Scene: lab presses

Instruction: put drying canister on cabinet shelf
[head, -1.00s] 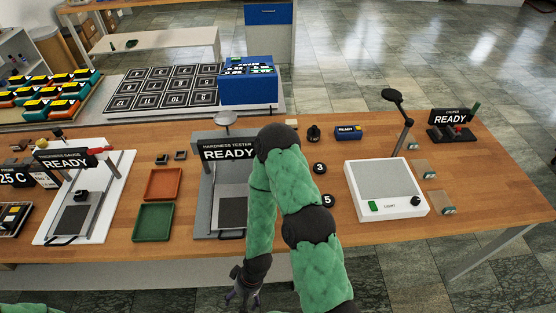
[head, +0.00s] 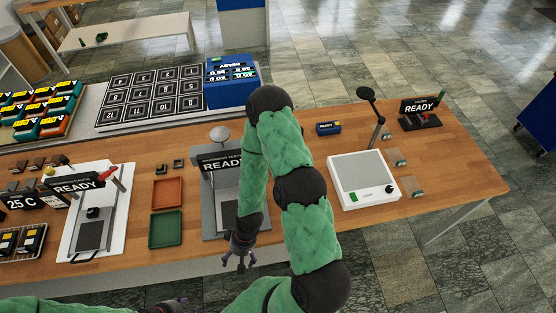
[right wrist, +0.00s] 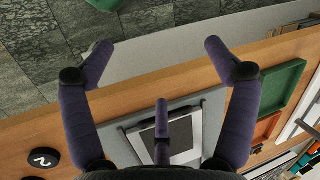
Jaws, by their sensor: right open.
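I cannot make out a drying canister in either view. The cabinet shelf is not clearly in view; only a pale edge shows at the far upper left of the head view. My right gripper (head: 240,262) hangs just off the front edge of the table, in front of the hardness tester (head: 210,222). In the right wrist view the right gripper (right wrist: 160,62) has its fingers spread with nothing between them, above the table's front edge. My left gripper (head: 168,306) barely shows at the bottom edge, mostly cut off.
The wooden table (head: 450,195) bears a white scale (head: 362,178), a red-brown tray (head: 167,192), a green tray (head: 165,229) and a gauge (head: 95,235). A blue box (head: 230,90) stands behind by a numbered mat (head: 150,95).

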